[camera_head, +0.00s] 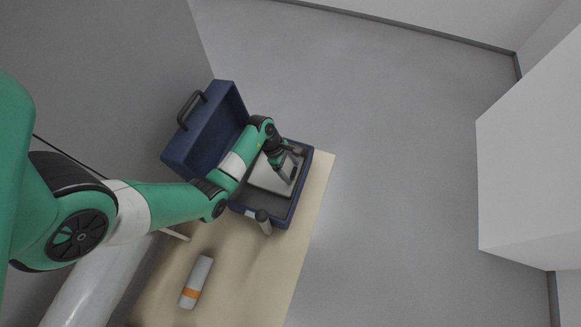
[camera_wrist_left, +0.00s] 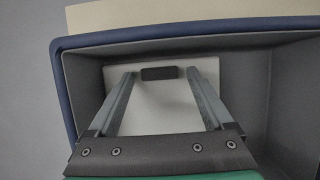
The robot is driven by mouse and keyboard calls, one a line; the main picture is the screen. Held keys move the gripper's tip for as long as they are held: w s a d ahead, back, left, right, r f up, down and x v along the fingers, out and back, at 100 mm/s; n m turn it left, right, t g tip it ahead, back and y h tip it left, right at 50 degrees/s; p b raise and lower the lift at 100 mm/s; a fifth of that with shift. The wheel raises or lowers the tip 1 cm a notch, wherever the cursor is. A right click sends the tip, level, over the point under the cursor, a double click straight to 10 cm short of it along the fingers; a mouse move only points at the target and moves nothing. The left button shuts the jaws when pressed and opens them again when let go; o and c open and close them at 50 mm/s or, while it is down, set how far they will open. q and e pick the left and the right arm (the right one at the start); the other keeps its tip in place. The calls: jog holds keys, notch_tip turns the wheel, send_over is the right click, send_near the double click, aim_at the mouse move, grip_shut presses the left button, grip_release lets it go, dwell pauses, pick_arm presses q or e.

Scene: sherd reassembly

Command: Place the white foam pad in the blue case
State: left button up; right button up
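The blue case (camera_head: 308,172) lies open on the table, its lid tilted up at the left and its grey-lined base at the right. The white foam pad (camera_head: 263,178) is inside the base, and it also shows in the left wrist view (camera_wrist_left: 162,115) within the case walls. A dark block (camera_wrist_left: 159,73) sits at the pad's far part. My left gripper (camera_head: 287,170) is over the pad inside the case. Its fingers are spread on either side of the dark block, with a gap on both sides. Whether the pad lies flat is hard to tell. My right gripper is not visible.
A white cylinder with an orange band (camera_head: 196,282) lies on the tan table (camera_head: 245,285). A grey cylinder with a dark end (camera_head: 263,222) is beside the case's near edge. The raised lid (camera_head: 215,125) stands close to my left arm.

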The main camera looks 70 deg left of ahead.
pick_arm(q)
jog(key=shift+r, duration=0.3)
jog(key=p+v, duration=0.4)
jog(key=v, duration=0.7)
jog(key=shift+s+r+p, duration=0.2)
jog(key=shift+r+p, duration=0.1)
jog(key=shift+p, duration=0.05)
jog(key=shift+a, duration=0.15)
